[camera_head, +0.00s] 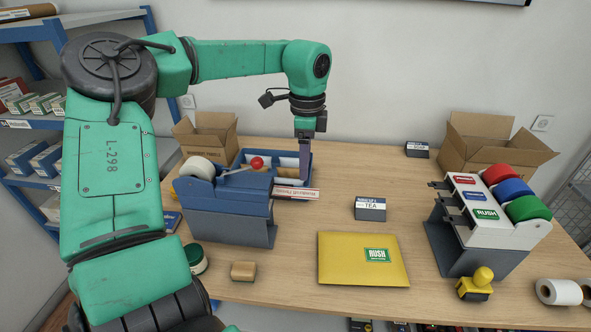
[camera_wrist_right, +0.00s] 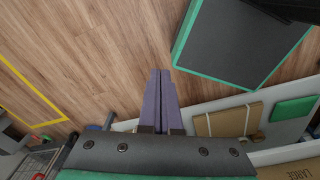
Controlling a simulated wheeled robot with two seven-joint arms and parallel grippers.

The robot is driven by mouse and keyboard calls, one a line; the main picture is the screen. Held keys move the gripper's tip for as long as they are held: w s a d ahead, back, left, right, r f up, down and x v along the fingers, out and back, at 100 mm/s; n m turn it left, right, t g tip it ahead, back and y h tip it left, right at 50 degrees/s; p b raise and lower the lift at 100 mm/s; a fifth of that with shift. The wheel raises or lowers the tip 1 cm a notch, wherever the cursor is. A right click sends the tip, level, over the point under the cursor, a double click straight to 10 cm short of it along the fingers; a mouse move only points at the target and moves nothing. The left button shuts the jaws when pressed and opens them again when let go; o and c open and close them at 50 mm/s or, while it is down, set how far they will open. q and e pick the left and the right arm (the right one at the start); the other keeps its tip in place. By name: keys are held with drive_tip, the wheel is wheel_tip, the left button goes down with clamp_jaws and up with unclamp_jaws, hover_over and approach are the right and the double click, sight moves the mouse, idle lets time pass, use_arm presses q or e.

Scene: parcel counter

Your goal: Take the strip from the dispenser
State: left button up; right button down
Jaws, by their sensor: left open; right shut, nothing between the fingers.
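The blue dispenser (camera_head: 228,207) stands on the left of the counter, with a white roll in it and a lever with a red knob (camera_head: 256,163). A white strip (camera_head: 298,193) with red print sticks out from its right end. My left gripper (camera_head: 304,178) points down at the strip's far edge. It is seen edge-on; it is open, and whether the strip lies between its fingers cannot be told. My right gripper (camera_wrist_right: 160,75) is shut and empty over the wooden floor in the right wrist view; it is out of the head view.
A yellow envelope (camera_head: 345,262) with a green RUSH label lies at the front. A dark TEA box (camera_head: 370,208) stands behind it. A holder (camera_head: 466,255) with coloured rolls stands at right. Open cardboard boxes (camera_head: 490,150) are at the back. Bare counter lies right of the strip.

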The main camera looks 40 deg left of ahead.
use_arm(q)
drive_tip(key=b, duration=0.1)
hover_over(304, 193)
wheel_tip(304, 193, down, 4)
drive_tip(key=shift+f, duration=0.1)
drive_tip(key=f+b, duration=0.2)
drive_tip(key=shift+w+a+f, duration=0.2)
drive_tip(key=shift+f, duration=0.2)
drive_tip(key=shift+s+d+f+b, duration=0.15)
drive_tip(key=shift+f+b, duration=0.35)
drive_tip(key=shift+b, duration=0.1)
drive_tip(key=shift+s+d+f+b, duration=0.1)
drive_tip(key=shift+f+b, duration=0.35)
drive_tip(key=shift+b, duration=0.15)
drive_tip(key=shift+s+f, duration=0.1)
drive_tip(key=shift+f, duration=0.05)
drive_tip(key=c, duration=0.6)
use_arm(e)
wheel_tip(304, 193, down, 6)
drive_tip(key=w, duration=0.1)
drive_tip(key=shift+w+a+f, duration=0.15)
drive_tip(key=shift+w+a, duration=0.15)
drive_tip(key=shift+a, duration=0.15)
